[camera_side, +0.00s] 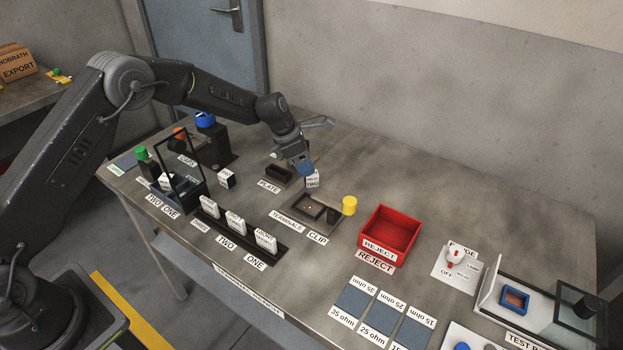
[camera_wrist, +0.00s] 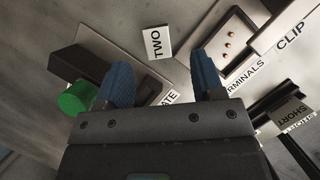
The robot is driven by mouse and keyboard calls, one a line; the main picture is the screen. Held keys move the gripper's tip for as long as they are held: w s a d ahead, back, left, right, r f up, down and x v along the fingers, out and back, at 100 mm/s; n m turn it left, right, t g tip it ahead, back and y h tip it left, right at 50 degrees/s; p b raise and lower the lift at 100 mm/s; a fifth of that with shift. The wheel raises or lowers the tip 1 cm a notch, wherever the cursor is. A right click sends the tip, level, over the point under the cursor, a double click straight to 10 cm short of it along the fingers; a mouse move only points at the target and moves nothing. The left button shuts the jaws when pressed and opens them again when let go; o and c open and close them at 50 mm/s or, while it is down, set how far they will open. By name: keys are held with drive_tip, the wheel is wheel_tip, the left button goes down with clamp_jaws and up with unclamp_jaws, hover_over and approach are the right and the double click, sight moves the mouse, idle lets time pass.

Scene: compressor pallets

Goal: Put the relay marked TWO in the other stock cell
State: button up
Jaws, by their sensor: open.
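The white relay marked TWO (camera_side: 312,181) stands on the bench between the plate fixture and the terminals block. It also shows in the wrist view (camera_wrist: 157,43), beyond and between my fingertips. My gripper (camera_side: 304,170) is open, with blue fingertips close to the relay. In the wrist view my gripper (camera_wrist: 163,78) shows a gap between its fingers with nothing gripped. A black rack (camera_side: 283,257) with labels TWO and ONE at its front holds several white relays. A dark holder (camera_side: 190,203) with a raised frame, also labelled TWO and ONE, stands farther left.
The terminals block (camera_side: 318,222) and yellow cap (camera_side: 349,205) are right of my gripper. The dark plate fixture (camera_side: 277,172) is close on its left. A small white block (camera_side: 226,179) stands nearby. A red reject bin (camera_side: 389,233) is farther right. The bench behind is clear.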

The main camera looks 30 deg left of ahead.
sight(312, 179)
drive_tip(key=shift+x, duration=2.65)
drive_tip(key=shift+a, duration=0.15)
drive_tip(key=shift+c, duration=0.4)
drive_tip(key=c, duration=1)
drive_tip(key=shift+r, duration=0.15)
